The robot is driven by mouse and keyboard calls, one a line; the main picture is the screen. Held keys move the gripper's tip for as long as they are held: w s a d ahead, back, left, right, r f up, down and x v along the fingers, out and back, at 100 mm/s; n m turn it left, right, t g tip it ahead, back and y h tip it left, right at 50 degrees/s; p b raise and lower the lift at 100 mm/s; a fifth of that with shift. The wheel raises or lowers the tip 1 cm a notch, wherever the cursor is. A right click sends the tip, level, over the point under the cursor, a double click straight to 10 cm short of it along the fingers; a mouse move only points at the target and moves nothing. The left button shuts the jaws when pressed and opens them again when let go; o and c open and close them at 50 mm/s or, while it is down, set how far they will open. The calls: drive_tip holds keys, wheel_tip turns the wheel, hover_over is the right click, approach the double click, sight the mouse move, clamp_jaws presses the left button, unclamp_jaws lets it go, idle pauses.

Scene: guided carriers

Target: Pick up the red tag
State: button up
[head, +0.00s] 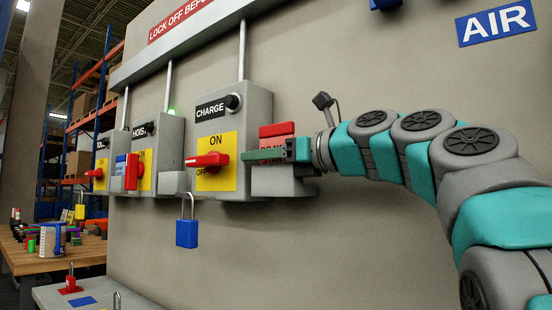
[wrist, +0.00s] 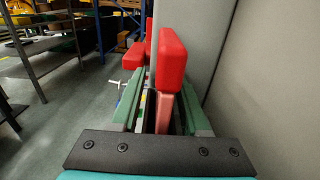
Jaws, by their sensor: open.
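The red tag (head: 277,130) stands in a grey holder (head: 283,184) on the panel, right of the CHARGE switch box. Its thick red top sticks up, and white lettering shows on its face, partly covered by my gripper. My gripper (head: 245,156) reaches in from the right at the tag's height, its green fingers pointing left. In the wrist view the tag (wrist: 172,58) shows its red top, with a paler lower part between the two open fingers. The fingers look apart from it on both sides, but contact is hard to judge.
The CHARGE switch box (head: 254,120) with its red handle (head: 208,160) is just beyond my fingertips. A blue padlock (head: 187,232) hangs below it. A red padlock (head: 70,281) stands on a low surface at lower left. The panel runs close along my gripper.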

clamp_jaws()
idle(0.4)
drive_tip(key=shift+s+a+r+p, duration=0.1)
drive_tip(key=shift+r+p, duration=0.35)
drive_tip(key=shift+p, duration=0.3)
